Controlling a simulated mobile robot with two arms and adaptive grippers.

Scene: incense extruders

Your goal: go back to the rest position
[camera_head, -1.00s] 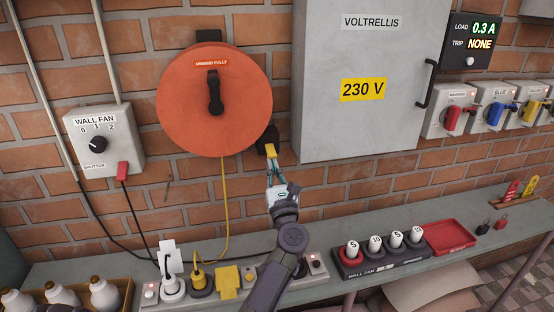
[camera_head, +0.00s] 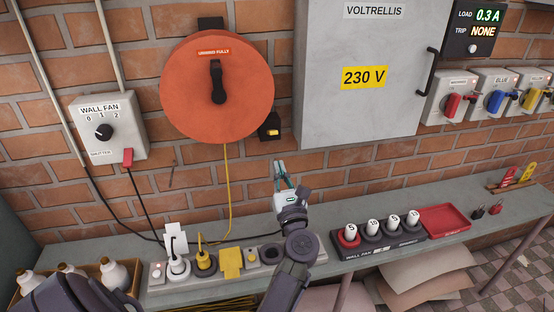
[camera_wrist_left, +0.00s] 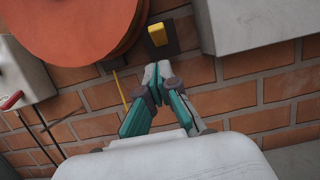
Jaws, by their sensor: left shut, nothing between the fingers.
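My left gripper (camera_head: 281,164) is in front of the brick wall, above the bench. Its teal and grey fingers are shut and empty. In the left wrist view the closed fingers (camera_wrist_left: 153,75) point up toward a black wall box (camera_wrist_left: 175,43) with a yellow part (camera_wrist_left: 157,35). The fingertips look apart from it. In the head view the black box (camera_head: 265,122) sits above the fingertips. My right gripper is not in view.
An orange cable reel (camera_head: 190,100) and a grey 230 V cabinet (camera_head: 350,110) hang on the wall. Below are a socket strip (camera_head: 157,284), a fuse holder (camera_head: 380,250) and a red tray (camera_head: 445,218) on the bench (camera_head: 110,248). Bottles (camera_head: 114,274) stand at lower left.

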